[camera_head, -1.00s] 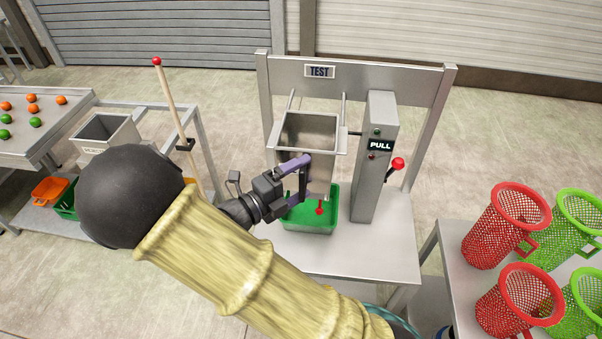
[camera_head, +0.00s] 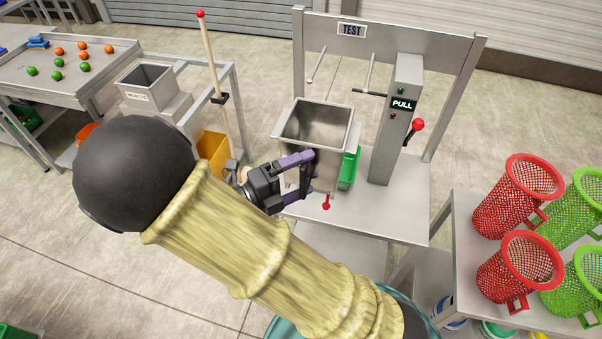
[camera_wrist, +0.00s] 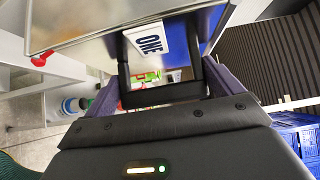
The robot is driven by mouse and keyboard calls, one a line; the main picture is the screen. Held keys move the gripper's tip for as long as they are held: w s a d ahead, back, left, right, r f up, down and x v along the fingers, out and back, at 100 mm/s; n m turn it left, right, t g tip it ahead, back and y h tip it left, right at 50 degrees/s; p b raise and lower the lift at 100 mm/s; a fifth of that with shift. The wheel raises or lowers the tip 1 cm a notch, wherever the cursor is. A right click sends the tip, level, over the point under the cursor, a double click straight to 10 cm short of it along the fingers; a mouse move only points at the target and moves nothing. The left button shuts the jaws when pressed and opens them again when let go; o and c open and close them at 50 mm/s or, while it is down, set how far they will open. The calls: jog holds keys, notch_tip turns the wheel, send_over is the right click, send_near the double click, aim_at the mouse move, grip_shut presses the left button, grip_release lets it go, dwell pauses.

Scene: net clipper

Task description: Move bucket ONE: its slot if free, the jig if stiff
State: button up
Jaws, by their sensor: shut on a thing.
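Bucket ONE (camera_head: 318,128) is a grey metal, open-topped bucket with a red knob (camera_head: 326,202) at its bottom. My gripper (camera_head: 305,176) is shut on its near side and holds it upright in front of the TEST jig (camera_head: 390,42). In the wrist view my gripper (camera_wrist: 160,88) is at the white ONE label (camera_wrist: 151,39); the exact grip is partly hidden. The jig's two rods (camera_head: 369,72) are bare. Its post carries a PULL sign and a red-balled lever (camera_head: 415,130). The bucket looks empty inside.
Red mesh baskets (camera_head: 518,195) and green ones (camera_head: 572,225) stand at right. At left are a labelled metal hopper (camera_head: 147,80), a red-topped pole (camera_head: 213,75) and a table with orange and green balls.

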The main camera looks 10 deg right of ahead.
jog(key=shift+r, duration=0.2)
dwell(0.3)
jog(key=shift+w+r+p, duration=0.15)
jog(key=shift+r+p, duration=0.15)
jog(key=shift+p, duration=0.05)
jog(key=shift+r+p, duration=0.35)
jog(key=shift+r, duration=0.3)
jog(key=shift+s, duration=0.25)
jog(key=s+a, duration=0.5)
jog(key=s, duration=0.4)
jog(key=s+a, duration=0.5)
jog(key=s, duration=0.5)
jog(key=shift+s+a+p, duration=0.15)
jog(key=shift+p, duration=0.3)
dwell(0.4)
jog(key=shift+w, duration=0.2)
